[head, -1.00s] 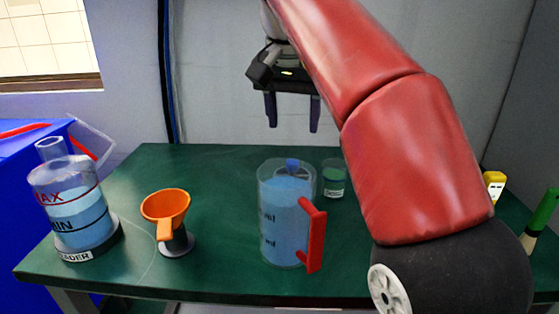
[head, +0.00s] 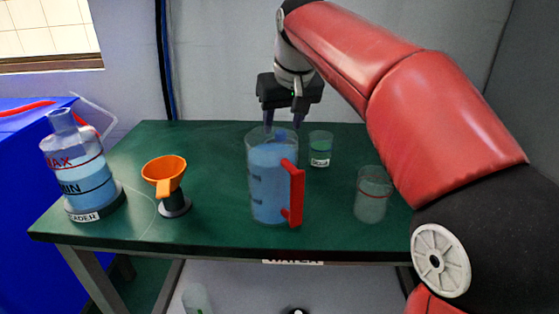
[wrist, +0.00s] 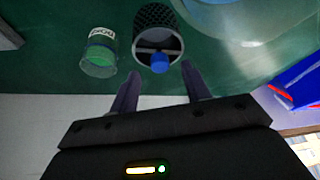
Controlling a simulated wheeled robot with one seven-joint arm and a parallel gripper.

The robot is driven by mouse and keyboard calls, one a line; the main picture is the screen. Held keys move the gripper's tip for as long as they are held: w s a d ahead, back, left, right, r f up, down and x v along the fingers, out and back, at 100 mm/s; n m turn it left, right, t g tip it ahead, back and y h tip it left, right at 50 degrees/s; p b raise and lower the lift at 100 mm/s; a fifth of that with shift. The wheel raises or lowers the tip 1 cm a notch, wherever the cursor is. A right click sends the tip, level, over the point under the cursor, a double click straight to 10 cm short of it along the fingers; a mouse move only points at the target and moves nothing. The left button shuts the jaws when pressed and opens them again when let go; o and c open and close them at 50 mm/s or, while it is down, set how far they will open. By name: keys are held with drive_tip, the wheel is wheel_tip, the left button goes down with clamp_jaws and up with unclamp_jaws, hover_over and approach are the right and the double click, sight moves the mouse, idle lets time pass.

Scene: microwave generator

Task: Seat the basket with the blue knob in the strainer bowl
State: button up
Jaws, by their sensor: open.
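The basket (wrist: 145,18) with the blue knob (wrist: 159,62) is a dark mesh cylinder with a crossbar in its open end. In the head view, the blue knob (head: 281,135) shows behind the clear jug's rim, and the jug hides most of the basket. An orange bowl (head: 164,170) on a small dark stand, apparently the strainer bowl, is at the left of the table; I cannot see inside it well. My gripper (head: 283,121) is open and empty, just above the knob. In the wrist view, the fingertips (wrist: 160,71) lie either side of the knob, not touching it.
The clear jug (head: 268,190) of blue liquid with a red handle stands in front of the basket. A green-filled jar (head: 320,150) is close by. A glass (head: 373,195) stands at right, a water vessel (head: 82,175) at far left. The table (head: 215,225) between bowl and jug is clear.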

drive_tip(key=shift+x, duration=1.2)
clamp_jaws()
